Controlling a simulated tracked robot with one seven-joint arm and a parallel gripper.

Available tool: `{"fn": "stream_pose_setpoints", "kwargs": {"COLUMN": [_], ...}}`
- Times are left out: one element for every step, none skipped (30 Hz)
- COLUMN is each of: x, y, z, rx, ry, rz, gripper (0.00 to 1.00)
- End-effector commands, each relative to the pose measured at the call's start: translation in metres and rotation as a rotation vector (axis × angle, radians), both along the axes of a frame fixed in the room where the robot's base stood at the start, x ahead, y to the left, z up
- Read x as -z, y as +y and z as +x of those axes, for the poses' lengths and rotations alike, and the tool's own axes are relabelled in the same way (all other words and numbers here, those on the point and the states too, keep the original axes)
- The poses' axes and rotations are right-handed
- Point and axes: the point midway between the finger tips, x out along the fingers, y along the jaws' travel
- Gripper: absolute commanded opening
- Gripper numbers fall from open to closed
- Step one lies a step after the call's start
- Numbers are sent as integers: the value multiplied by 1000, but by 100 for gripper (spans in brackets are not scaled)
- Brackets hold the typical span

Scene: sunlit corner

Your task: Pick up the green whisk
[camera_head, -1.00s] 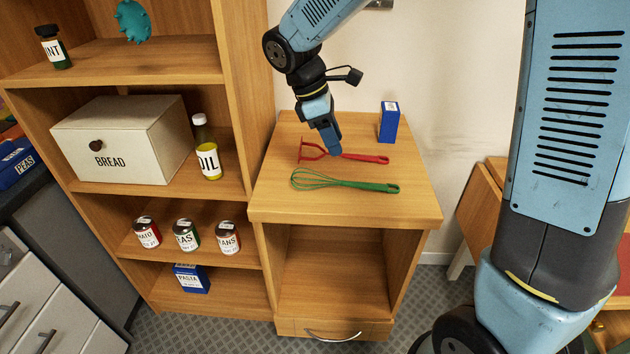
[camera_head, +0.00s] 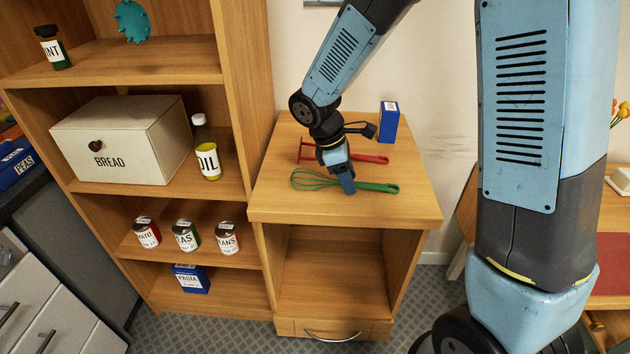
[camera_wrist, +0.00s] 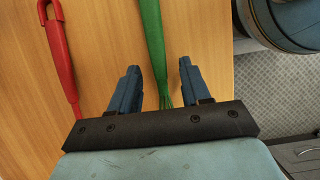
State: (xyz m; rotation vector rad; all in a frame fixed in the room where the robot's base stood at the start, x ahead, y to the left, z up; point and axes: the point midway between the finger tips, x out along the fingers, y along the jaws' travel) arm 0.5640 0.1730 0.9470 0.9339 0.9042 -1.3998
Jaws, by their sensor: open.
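The green whisk (camera_head: 378,187) lies flat on the wooden cabinet top (camera_head: 410,208), its wire loops to the left and its handle to the right in the head view. My gripper (camera_head: 347,186) is low over the whisk, near where the wires meet the handle. In the wrist view the green handle (camera_wrist: 151,45) runs in between the two blue fingers of my gripper (camera_wrist: 158,85), with gaps on both sides. The jaws are open and hold nothing. Whether the fingertips reach the cabinet top is hard to tell.
A red utensil (camera_head: 370,159) lies just behind the whisk, and left of my fingers in the wrist view (camera_wrist: 62,60). A blue box (camera_head: 389,122) stands at the back. A shelf unit (camera_head: 236,100) rises close on the left. The cabinet top's front is clear.

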Motion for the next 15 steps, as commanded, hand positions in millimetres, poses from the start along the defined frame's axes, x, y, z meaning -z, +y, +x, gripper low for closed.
{"fn": "stream_pose_setpoints", "kwargs": {"x": [3, 4, 5, 5, 5, 5, 5, 5, 5, 5, 5, 5, 5, 5, 5], "y": [-1, -2, -2, -2, -2, -2, -2, -2, -2, -2, -2, -2, -2, -2, -2], "z": [0, 0, 0, 0, 0, 0, 0, 0, 0, 0, 0, 0, 0, 0, 0], "rx": [0, 0, 0, 0, 0, 0, 0, 0, 0, 0, 0, 0, 0, 0, 0], "ry": [1, 0, 0, -1, -1, -1, -1, -1, 0, 0, 0, 0, 0, 0, 0], "rz": [-1, -1, 0, 0, 0, 0, 0, 0, 0, 0, 0, 0, 0, 0, 0], "gripper": [47, 47, 47, 47, 47, 47, 47, 47, 47, 44, 41, 37, 34, 32, 28]}}
